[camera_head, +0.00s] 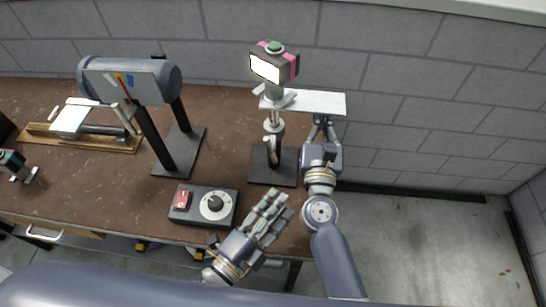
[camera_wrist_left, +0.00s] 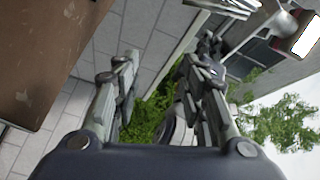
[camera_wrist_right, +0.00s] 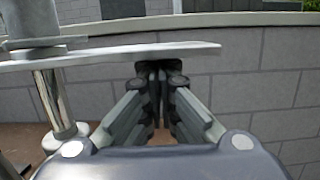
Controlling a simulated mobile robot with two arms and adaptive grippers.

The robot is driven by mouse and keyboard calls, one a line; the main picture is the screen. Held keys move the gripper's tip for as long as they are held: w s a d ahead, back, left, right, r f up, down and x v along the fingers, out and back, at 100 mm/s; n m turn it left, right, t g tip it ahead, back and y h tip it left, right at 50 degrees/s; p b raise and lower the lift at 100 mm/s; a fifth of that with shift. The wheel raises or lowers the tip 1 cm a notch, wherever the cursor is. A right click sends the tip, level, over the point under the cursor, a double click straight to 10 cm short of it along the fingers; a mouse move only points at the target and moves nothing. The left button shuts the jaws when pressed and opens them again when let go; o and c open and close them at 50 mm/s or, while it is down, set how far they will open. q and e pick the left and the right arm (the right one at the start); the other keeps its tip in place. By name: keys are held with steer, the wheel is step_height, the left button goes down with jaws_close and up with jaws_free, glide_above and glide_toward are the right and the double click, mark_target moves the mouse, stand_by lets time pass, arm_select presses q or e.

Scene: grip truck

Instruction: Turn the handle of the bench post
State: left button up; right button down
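The bench post (camera_head: 273,126) is a short silver column on a black base plate at the bench's right end. A flat pale plate (camera_head: 318,102) juts right from its top; I cannot tell whether this is the handle. A curved metal part (camera_head: 272,150) shows low on the post. My right gripper (camera_head: 323,122) is right of the post, just below the plate. My left gripper (camera_head: 273,212) is open and empty before the post, near the bench's front edge.
A lit-screen device (camera_head: 270,67) with a green top stands on the post. A control box (camera_head: 204,205) with a red switch and dial lies at the bench's front. A grey cylinder on a stand (camera_head: 130,80) is left. The brick wall is close behind.

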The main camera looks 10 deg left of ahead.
arm_select(q)
steer(key=f+n, duration=0.1)
steer(key=d+n+y, duration=0.1)
steer(key=f+n+g, duration=0.1)
steer(key=n, duration=0.1)
steer(key=shift+d+f, duration=0.3)
steer(key=shift+f, duration=0.05)
steer(key=n, duration=0.1)
steer(key=n+y, duration=0.2)
steer(key=shift+w+f, duration=0.3)
steer(key=shift+f, duration=0.05)
steer(key=n, duration=0.1)
steer(key=n+y, duration=0.1)
steer(key=shift+w+a+r+n, duration=0.15)
steer(key=shift+a+n, duration=0.2)
steer(key=shift+n, duration=0.05)
steer(key=n+y, duration=0.1)
steer(key=n, duration=0.1)
steer(key=n+t+y, duration=0.3)
steer(key=n+y, duration=0.1)
steer(key=n, duration=0.5)
glide_toward(271, 154)
steer(key=w, duration=1.1)
steer(key=shift+w+d, duration=0.1)
steer(key=shift+w, duration=0.2)
